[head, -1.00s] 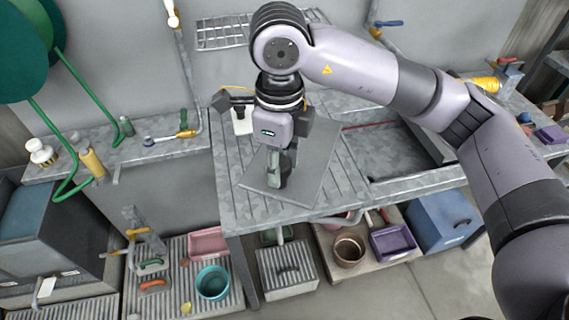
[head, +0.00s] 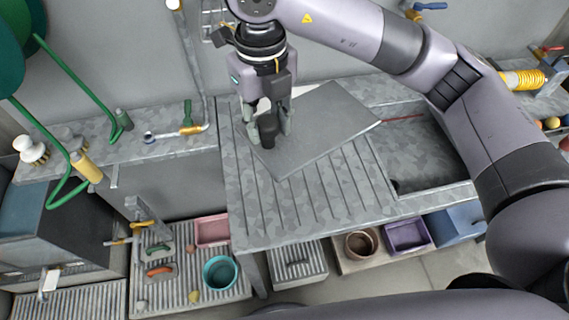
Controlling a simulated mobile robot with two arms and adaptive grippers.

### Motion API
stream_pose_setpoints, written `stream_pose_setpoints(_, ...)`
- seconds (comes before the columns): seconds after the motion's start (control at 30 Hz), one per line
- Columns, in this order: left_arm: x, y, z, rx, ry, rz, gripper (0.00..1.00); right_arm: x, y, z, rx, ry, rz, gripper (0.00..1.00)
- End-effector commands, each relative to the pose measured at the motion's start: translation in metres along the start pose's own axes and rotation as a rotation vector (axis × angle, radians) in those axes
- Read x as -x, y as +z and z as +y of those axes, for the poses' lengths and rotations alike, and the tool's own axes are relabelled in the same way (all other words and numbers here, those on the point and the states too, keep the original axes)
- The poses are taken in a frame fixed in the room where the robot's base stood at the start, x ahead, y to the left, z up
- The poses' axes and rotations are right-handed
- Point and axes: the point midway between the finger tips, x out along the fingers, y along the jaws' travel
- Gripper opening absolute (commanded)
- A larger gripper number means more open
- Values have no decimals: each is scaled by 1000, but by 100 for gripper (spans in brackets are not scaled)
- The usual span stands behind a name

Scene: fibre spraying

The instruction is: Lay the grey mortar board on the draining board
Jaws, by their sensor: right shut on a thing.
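The grey mortar board (head: 325,125) is a flat square plate with a dark upright handle (head: 268,132) near its left side. My right gripper (head: 270,130) comes down from above and is shut on that handle. The board is over the ribbed grey draining board (head: 300,215), turned at an angle to its grooves. Its far right corner reaches toward the basin side. I cannot tell whether its underside touches the draining board. The left gripper is not in view.
A sunken sink basin (head: 425,160) lies right of the draining board. Below are a teal bucket (head: 220,272), a pink tray (head: 212,230) and a purple crate (head: 407,236). The draining board's front is clear.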

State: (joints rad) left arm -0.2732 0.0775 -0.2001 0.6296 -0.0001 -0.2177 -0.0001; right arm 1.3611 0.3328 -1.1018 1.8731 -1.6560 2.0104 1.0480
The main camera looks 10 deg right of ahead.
Motion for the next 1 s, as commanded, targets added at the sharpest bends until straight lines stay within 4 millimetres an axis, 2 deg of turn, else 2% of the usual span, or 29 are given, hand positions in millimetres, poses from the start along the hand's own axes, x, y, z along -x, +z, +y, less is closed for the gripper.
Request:
stream_pose_setpoints(0.2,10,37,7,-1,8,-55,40,-55,-2,1,1,4,8,0)
stream_pose_setpoints(0.3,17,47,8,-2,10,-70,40,-80,-2,0,-1,2,8,0)
stream_pose_setpoints(0.5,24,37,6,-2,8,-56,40,-123,-2,0,0,0,4,0)
stream_pose_setpoints(0.7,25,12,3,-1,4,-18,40,-140,0,0,0,0,1,0)
stream_pose_setpoints(1.0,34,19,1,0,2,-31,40,-178,-1,0,0,0,2,0)
